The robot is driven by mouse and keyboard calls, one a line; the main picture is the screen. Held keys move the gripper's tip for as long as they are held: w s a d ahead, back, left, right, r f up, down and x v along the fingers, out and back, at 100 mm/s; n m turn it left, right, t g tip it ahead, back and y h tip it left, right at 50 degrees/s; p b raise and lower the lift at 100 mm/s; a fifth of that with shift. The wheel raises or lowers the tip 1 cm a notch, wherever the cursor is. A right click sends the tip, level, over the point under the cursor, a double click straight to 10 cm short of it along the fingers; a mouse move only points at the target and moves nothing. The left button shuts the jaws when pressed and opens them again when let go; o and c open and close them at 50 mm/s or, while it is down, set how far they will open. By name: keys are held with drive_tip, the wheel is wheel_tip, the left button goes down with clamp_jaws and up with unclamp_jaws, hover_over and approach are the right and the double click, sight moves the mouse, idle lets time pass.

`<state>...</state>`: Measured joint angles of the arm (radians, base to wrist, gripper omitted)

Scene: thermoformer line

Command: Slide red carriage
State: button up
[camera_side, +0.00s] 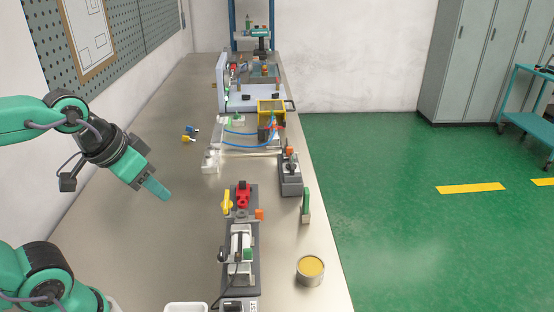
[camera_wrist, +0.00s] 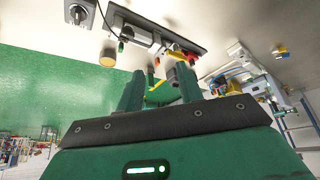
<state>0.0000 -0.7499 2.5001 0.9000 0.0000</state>
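The red carriage (camera_side: 242,195) sits on a dark grey base unit on the metal bench, between a yellow lever (camera_side: 227,202) on its left and a small orange block (camera_side: 259,214) on its right.
A white cylinder unit (camera_side: 241,243) stands in front of the carriage, with a yellow-topped can (camera_side: 310,268) to its right. A grey block unit (camera_side: 291,176) and a green upright piece (camera_side: 306,204) stand behind right. The bench's left side is mostly clear.

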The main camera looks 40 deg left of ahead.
drive_tip(key=shift+c, duration=0.4)
drive_tip(key=w+a+m+g, duration=0.1)
drive_tip(key=w+a+m, duration=0.1)
drive_tip(key=w, duration=0.6)
drive_tip(key=w+a+m+g, duration=0.2)
drive_tip(key=w+m, duration=0.1)
drive_tip(key=w, duration=0.5)
drive_tip(key=w+a+f+m, duration=0.1)
drive_tip(key=w+f, duration=0.2)
drive_tip(key=w, duration=0.1)
drive_tip(key=w+a+f+m+g, duration=0.1)
drive_tip(key=w+a+f, duration=0.1)
drive_tip(key=w+f, duration=0.2)
drive_tip(key=w+a+f+m+g, duration=0.1)
drive_tip(key=w+a+f, duration=0.1)
drive_tip(key=w+f, duration=0.2)
drive_tip(key=shift+w+a+m, duration=0.15)
drive_tip(key=shift+w+m, duration=0.25)
drive_tip(key=shift+w, duration=0.5)
drive_tip(key=shift+w+a+f+g, duration=0.15)
drive_tip(key=shift+w+f+g, duration=0.15)
drive_tip(key=shift+f, duration=0.2)
